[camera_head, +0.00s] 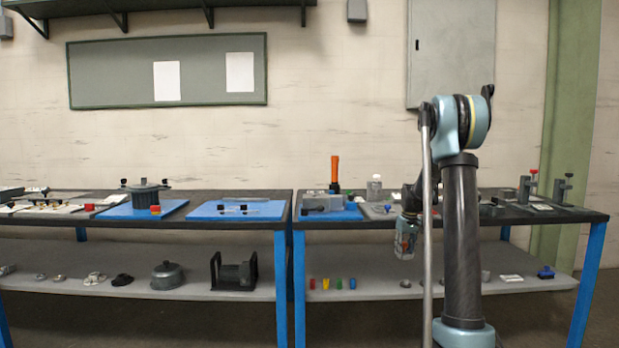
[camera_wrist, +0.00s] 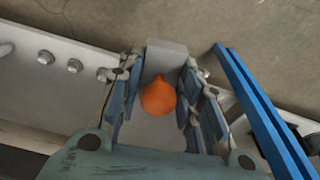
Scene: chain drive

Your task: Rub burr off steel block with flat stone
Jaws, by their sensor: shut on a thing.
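My gripper (camera_head: 405,238) hangs in front of the right workbench, its tip below the bench top. In the wrist view its fingers (camera_wrist: 163,95) are closed around a grey block-shaped piece (camera_wrist: 167,57) with a round orange knob (camera_wrist: 158,97); this looks like the flat stone, though I cannot be sure. The held piece is clear of the bench. A grey block (camera_head: 323,202) sits on a blue mat on the right bench, left of my arm; it may be the steel block. Any burr is too small to see.
An upright orange-handled tool (camera_head: 335,170) stands behind the grey block. A clear bottle (camera_head: 374,188) and clamp-like stands (camera_head: 563,188) are on the same bench. The lower shelf (camera_head: 375,290) carries small coloured pieces. A blue bench leg (camera_wrist: 262,105) shows right of my fingers.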

